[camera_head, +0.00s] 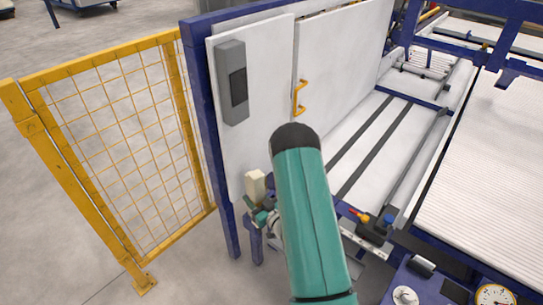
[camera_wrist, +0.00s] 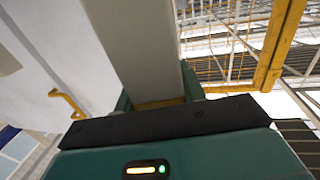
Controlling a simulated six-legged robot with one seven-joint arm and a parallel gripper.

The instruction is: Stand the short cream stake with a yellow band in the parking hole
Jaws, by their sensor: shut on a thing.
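The short cream stake (camera_head: 256,186) stands up from my gripper (camera_head: 262,215), left of my teal arm link in the head view. In the wrist view the stake (camera_wrist: 135,45) looks grey-cream and runs from between the teal fingers to the top edge. A yellow strip, likely its band, shows at the stake's base by the jaws. My gripper is shut on the stake. My arm link hides part of the gripper in the head view. I cannot make out the parking hole in either view.
A yellow mesh fence (camera_head: 120,130) stands at the left. A white cabinet panel (camera_head: 265,60) with a yellow handle (camera_head: 299,97) and blue posts is close behind the stake. A blue-framed machine bed (camera_head: 485,170) fills the right, with a gauge (camera_head: 494,295) at the bottom right. Open floor lies left.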

